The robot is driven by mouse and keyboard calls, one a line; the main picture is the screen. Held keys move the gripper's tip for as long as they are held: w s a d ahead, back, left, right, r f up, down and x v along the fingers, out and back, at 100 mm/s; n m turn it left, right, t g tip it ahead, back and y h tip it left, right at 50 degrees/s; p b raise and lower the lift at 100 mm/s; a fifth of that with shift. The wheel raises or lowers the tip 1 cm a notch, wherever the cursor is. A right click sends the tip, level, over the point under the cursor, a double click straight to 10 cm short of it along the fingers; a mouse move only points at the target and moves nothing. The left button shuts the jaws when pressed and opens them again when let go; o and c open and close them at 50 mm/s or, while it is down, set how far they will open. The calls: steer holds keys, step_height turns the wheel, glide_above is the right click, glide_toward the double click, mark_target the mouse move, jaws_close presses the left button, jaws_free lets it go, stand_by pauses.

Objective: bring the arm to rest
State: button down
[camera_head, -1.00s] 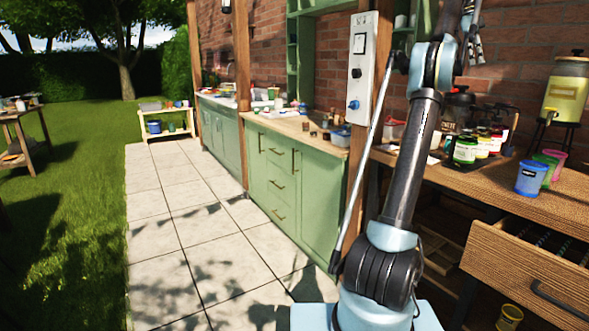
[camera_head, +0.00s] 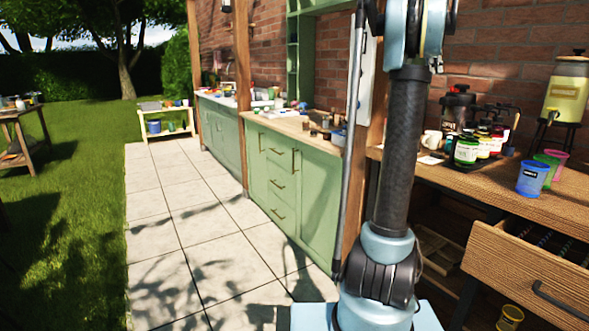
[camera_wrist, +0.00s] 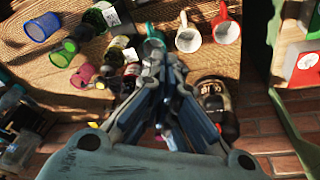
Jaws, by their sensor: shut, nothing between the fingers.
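My arm (camera_head: 400,150) stands nearly upright in the head view, and its upper end runs out of the top of the picture. My gripper is out of sight there. In the wrist view my gripper (camera_wrist: 166,62) is shut, with its fingers together and nothing between them. Behind the fingers, the wooden worktop (camera_wrist: 150,75) shows at a tilt, with the fingertips overlapping jars in the picture. I cannot tell the exact distance between the fingers and these things.
The worktop (camera_head: 490,184) holds jars (camera_head: 467,150), a blue cup (camera_head: 531,178), a white mug (camera_head: 432,140) and a yellow dispenser (camera_head: 565,90). A drawer (camera_head: 530,272) stands open below. A wooden post and brick wall (camera_head: 495,50) are close behind my arm. The paved path (camera_head: 165,225) is clear.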

steer(key=s+a+f+n+t+y, duration=0.1)
steer(key=s+a+f+n, duration=0.4)
steer(key=s+a+f, duration=0.4)
steer(key=s+a+f+n+t, duration=0.1)
steer(key=s+a+f+n, duration=0.4)
steer(key=a+f, duration=0.55)
steer(key=s+a+f+n+y, duration=0.1)
steer(key=s+a+f+n, duration=0.3)
steer(key=s+f, duration=0.6)
steer(key=s+a+f+n, duration=0.4)
steer(key=s+f, duration=0.6)
steer(key=f, duration=0.8)
steer(key=shift+a+t+y, duration=0.4)
steer(key=shift+a, duration=0.85)
